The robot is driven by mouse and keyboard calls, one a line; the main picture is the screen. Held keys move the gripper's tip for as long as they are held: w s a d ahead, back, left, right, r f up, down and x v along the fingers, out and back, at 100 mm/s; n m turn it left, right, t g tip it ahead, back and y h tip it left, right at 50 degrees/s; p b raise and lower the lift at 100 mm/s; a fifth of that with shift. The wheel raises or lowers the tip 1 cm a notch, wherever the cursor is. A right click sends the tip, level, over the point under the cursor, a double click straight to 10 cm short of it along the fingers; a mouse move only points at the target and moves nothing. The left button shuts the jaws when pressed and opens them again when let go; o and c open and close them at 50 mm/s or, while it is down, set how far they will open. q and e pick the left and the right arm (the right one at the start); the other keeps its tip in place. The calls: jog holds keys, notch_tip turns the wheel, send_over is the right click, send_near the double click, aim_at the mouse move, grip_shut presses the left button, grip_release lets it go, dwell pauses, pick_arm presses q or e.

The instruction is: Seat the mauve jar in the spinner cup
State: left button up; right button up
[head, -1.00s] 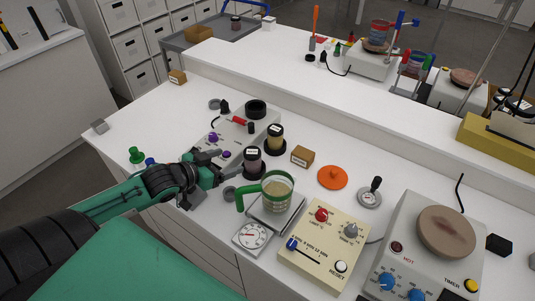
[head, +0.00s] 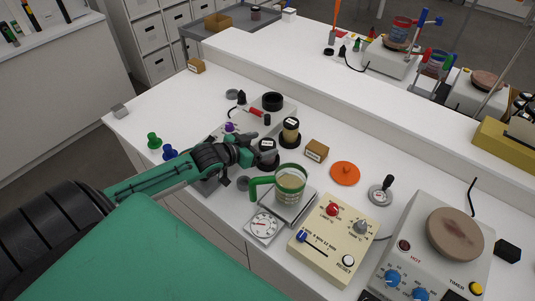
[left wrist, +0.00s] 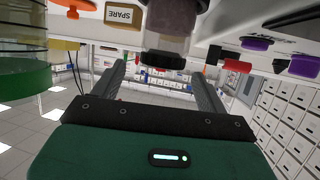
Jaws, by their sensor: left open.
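The mauve jar (head: 268,156), with a black lid, stands upright on a dark round base, partly hidden by my gripper in the head view. In the left wrist view the jar (left wrist: 168,38) is ahead, between the lines of my two fingers. My left gripper (head: 252,146) is open and empty, right beside the jar on its left; whether a finger touches it I cannot tell. In the left wrist view the two fingers (left wrist: 156,68) are spread apart. The black spinner cup (head: 272,101) sits on the grey device behind the gripper. My right gripper is not in view.
A second black-lidded jar (head: 290,130) stands just behind the mauve one. A small brown box (head: 316,151) and a green-handled beaker (head: 289,184) on a scale are close to its right. A cream control box (head: 334,240) stands in front.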

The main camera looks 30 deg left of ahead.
aim_at(266, 144)
pick_arm(q)
jog(key=shift+w+f, duration=0.1)
jog(key=shift+w, duration=0.2)
jog(key=p+x, duration=0.1)
jog(key=x, duration=0.1)
jog(key=p+x, duration=0.1)
jog(key=x, duration=0.1)
jog(key=shift+s+f, duration=0.1)
jog(key=shift+f, duration=0.15)
jog(key=shift+w+f, duration=0.2)
jog(key=shift+w, duration=0.1)
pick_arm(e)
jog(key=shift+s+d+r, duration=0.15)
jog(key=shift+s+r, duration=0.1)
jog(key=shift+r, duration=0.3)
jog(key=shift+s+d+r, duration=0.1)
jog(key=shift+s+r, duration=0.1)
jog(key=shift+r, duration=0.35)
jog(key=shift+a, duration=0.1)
pick_arm(q)
jog(key=shift+c, duration=0.9)
jog(key=c, duration=0.9)
jog(key=shift+c, duration=0.2)
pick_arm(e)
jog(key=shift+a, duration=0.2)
